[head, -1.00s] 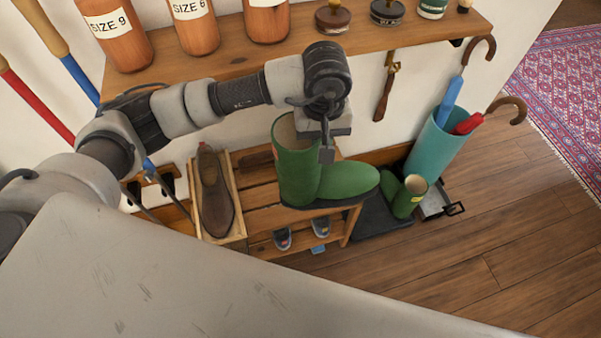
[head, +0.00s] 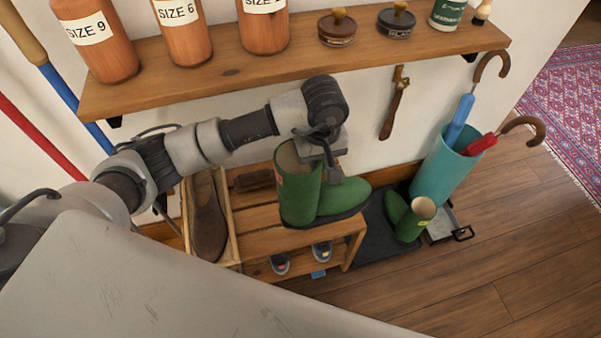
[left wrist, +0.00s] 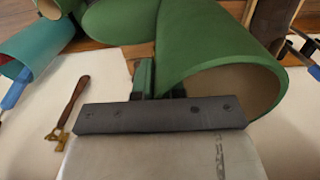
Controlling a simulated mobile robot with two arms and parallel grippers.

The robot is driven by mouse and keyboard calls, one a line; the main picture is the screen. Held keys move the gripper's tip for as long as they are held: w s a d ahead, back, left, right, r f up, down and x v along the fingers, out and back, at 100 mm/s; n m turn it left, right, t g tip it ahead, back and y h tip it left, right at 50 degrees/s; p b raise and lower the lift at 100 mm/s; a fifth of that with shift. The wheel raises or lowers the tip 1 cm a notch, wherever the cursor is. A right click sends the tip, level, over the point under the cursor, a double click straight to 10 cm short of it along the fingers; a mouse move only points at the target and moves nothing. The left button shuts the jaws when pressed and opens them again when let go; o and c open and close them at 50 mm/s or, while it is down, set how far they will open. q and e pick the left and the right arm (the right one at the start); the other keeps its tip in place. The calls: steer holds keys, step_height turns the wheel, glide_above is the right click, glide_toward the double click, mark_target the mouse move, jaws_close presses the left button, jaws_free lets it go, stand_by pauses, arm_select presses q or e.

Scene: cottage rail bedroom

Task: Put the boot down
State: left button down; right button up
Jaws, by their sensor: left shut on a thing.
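A tall green rubber boot (head: 299,188) is upright in the head view, its toe pointing right, over the right part of the wooden slatted bench (head: 262,238). My left gripper (head: 331,170) is shut on the rim of its shaft. In the left wrist view the boot (left wrist: 215,45) fills the upper middle, with its open top to the right and the gripper (left wrist: 158,85) at its edge. I cannot tell whether the sole touches the bench. A second green boot (head: 413,222) stands on the dark mat (head: 372,240) to the right. My right gripper is not in view.
A wooden box with a brown shoe (head: 208,220) is left of the boot, and a brush (head: 254,181) lies behind. Small shoes (head: 321,249) sit on the lower shelf. A teal umbrella stand (head: 440,172) is at right.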

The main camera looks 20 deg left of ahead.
arm_select(q)
steer(key=shift+a+f, duration=0.65)
steer(key=shift+f, duration=0.45)
steer(key=shift+a+f, duration=0.6)
steer(key=shift+f, duration=0.45)
steer(key=shift+a+f, duration=0.65)
steer(key=shift+f, duration=0.45)
steer(key=c, duration=1.2)
jaws_free()
steer(key=shift+s, duration=0.1)
